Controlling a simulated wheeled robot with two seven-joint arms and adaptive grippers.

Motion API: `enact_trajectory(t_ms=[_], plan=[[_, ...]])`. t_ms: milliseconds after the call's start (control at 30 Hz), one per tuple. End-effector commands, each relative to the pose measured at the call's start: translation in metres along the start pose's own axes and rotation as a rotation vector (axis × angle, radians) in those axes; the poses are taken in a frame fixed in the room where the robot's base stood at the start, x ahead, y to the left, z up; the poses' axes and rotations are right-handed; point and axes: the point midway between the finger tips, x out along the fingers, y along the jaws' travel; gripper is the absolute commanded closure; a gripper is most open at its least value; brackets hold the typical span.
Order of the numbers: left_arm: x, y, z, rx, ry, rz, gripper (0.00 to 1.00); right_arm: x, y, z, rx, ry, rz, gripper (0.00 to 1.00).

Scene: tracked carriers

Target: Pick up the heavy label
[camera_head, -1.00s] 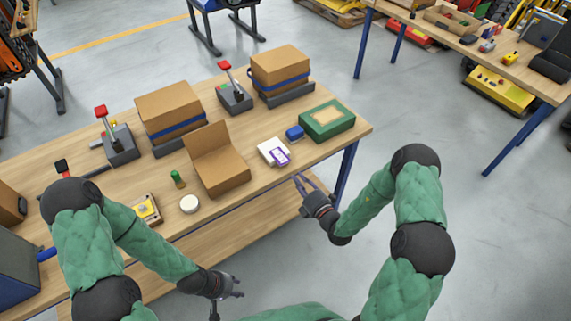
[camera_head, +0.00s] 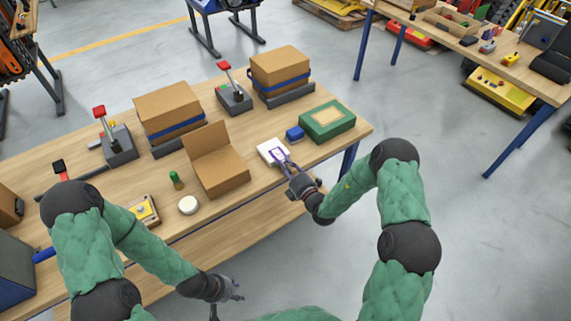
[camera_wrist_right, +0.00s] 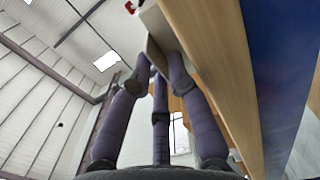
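A white block or stack (camera_head: 268,147) with a purple-marked piece (camera_head: 279,155) on it, likely the heavy label, lies near the table's front edge, between the open cardboard box and the blue item. My right gripper (camera_head: 283,161) reaches in from the front right, its fingertips at the purple piece and partly covering it. In the right wrist view its fingers (camera_wrist_right: 157,80) are spread, with a pale flat edge (camera_wrist_right: 155,52) by the tips; contact is unclear. My left gripper (camera_head: 238,290) is low in front of the table, its fingers apart and empty.
The open cardboard box (camera_head: 220,174) stands left of the white block. A blue item (camera_head: 295,133) and green box (camera_head: 327,121) lie to its right. A white round piece (camera_head: 188,205) and green bottle (camera_head: 176,180) stand further left.

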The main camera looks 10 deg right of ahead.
Motion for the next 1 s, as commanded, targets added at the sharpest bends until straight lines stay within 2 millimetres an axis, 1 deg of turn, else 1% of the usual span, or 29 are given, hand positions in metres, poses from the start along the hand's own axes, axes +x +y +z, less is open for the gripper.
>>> enact_trajectory(t_ms=[100,167,233,267,567,667,833,1000], plan=[[0.000,0.000,0.000,0.000,0.000,0.000,0.60,0.000,0.000,0.000,0.000,0.000,0.000,0.81],[0.000,0.000,0.000,0.000,0.000,0.000,0.60,0.000,0.000,0.000,0.000,0.000,0.000,0.88],[0.000,0.000,0.000,0.000,0.000,0.000,0.60,0.000,0.000,0.000,0.000,0.000,0.000,0.98],[0.000,0.000,0.000,0.000,0.000,0.000,0.60,0.000,0.000,0.000,0.000,0.000,-0.001,1.00],[-0.001,0.000,0.000,0.000,0.000,0.000,0.60,-0.001,0.000,0.000,0.001,0.000,-0.002,1.00],[-0.008,0.003,0.000,0.000,0.000,0.000,0.60,-0.001,0.008,0.000,0.001,0.000,-0.002,1.00],[-0.024,0.008,0.001,0.000,0.000,0.000,0.60,0.000,0.026,0.000,0.000,0.000,0.000,1.00],[-0.022,0.008,0.001,0.000,0.000,0.000,0.60,0.000,0.025,0.000,0.000,0.000,-0.001,1.00]])
